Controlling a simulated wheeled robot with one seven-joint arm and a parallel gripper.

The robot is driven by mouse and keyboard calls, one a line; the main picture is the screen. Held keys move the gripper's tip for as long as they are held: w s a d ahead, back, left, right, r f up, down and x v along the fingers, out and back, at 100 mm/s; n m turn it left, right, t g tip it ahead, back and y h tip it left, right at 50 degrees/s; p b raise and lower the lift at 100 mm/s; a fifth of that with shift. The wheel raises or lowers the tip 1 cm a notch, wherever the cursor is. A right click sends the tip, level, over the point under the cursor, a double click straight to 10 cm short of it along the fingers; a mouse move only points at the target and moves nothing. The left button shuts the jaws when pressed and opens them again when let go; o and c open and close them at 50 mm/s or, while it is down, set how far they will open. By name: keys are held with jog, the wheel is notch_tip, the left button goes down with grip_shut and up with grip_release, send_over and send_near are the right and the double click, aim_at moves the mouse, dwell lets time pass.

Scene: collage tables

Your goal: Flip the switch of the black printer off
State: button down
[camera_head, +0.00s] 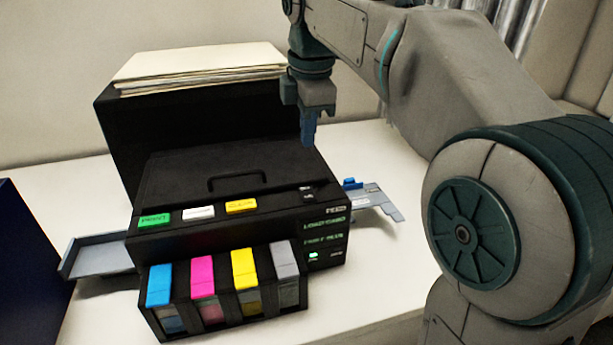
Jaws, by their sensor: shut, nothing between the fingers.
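The black printer (190,163) stands on a white table, with paper (200,62) in its rear feeder. Its front has green, white and yellow buttons, a small lit panel (325,235), and blue, magenta, yellow and grey ink tanks (225,285). A small dark switch-like part (308,190) sits on the top right of the printer; its position is too small to tell. My gripper (308,140) is shut and empty, pointing down above the printer's right side, above and behind that part. I cannot tell whether its fingertips touch the printer.
A grey tray (98,256) juts out at the printer's left. A grey-blue piece (372,200) lies at its right. A dark blue object (25,270) stands at the left edge. The white table (385,160) is clear behind the right piece. My arm covers the right side.

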aim_at(307, 193)
jog(key=f, duration=0.3)
jog(key=w+f, duration=0.1)
jog(key=f, duration=0.6)
jog(key=shift+w+a+f+p, duration=0.2)
jog(key=shift+f+p, duration=0.1)
jog(key=shift+p, duration=0.1)
jog(key=shift+w+f, duration=0.1)
jog(key=shift+f, duration=0.15)
jog(key=shift+s+d+f, duration=0.1)
jog(key=shift+s, duration=0.2)
jog(key=shift+s+d+b, duration=0.1)
jog(key=shift+s+b, duration=0.2)
jog(key=shift+s, duration=0.25)
jog(key=shift+w+r, duration=0.1)
jog(key=shift+r, duration=0.15)
